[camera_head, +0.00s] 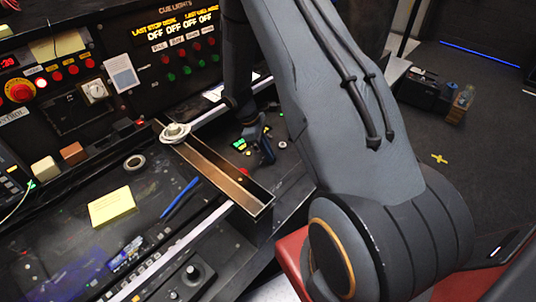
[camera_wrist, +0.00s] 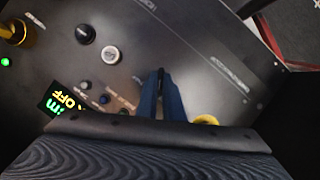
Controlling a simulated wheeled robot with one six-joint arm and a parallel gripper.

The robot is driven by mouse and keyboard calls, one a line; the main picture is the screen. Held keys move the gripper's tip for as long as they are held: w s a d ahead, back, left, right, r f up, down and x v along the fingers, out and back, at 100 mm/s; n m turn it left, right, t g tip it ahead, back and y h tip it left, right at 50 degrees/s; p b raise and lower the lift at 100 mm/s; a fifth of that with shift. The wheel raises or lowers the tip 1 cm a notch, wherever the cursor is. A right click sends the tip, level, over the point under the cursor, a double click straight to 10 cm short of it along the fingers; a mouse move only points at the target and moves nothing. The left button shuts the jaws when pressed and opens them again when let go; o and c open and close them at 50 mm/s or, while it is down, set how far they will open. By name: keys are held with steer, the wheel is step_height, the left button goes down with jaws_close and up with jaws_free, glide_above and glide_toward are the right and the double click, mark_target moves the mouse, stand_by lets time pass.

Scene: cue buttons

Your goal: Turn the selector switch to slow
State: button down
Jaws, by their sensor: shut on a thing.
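My gripper (camera_wrist: 161,78) shows in the wrist view as two blue fingers close together, pointing at a dark control panel. It is shut on a small dark thing between the fingers, which looks like the selector switch; the fingers hide most of it, and which way it points cannot be told. In the head view my gripper (camera_head: 264,148) is low over the panel, right of the long brown rail, partly behind my own arm. The labels on the panel are too small and blurred to read, so the slow mark cannot be made out.
In the wrist view, a black knob (camera_wrist: 85,34) and a silver-topped knob (camera_wrist: 110,54) stand left of the fingers. A lit display (camera_wrist: 62,103) is lower left, and a yellow ring (camera_wrist: 206,120) lies close right. A brown rail (camera_head: 215,168) crosses the console in the head view.

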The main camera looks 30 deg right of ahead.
steer(key=m+b, duration=0.1)
steer(key=m, duration=0.1)
steer(key=m+y, duration=0.1)
steer(key=m, duration=0.1)
steer(key=m+g+b, duration=0.1)
steer(key=shift+w+d+m+y+b, duration=0.25)
steer(key=shift+m+y+b, duration=0.05)
steer(key=shift+m+y, duration=0.1)
stand_by(0.4)
steer(key=c, duration=1.9)
jaws_free()
steer(key=shift+g, duration=0.3)
steer(key=b+v, duration=0.2)
steer(key=v, duration=0.6)
steer(key=shift+s, duration=0.15)
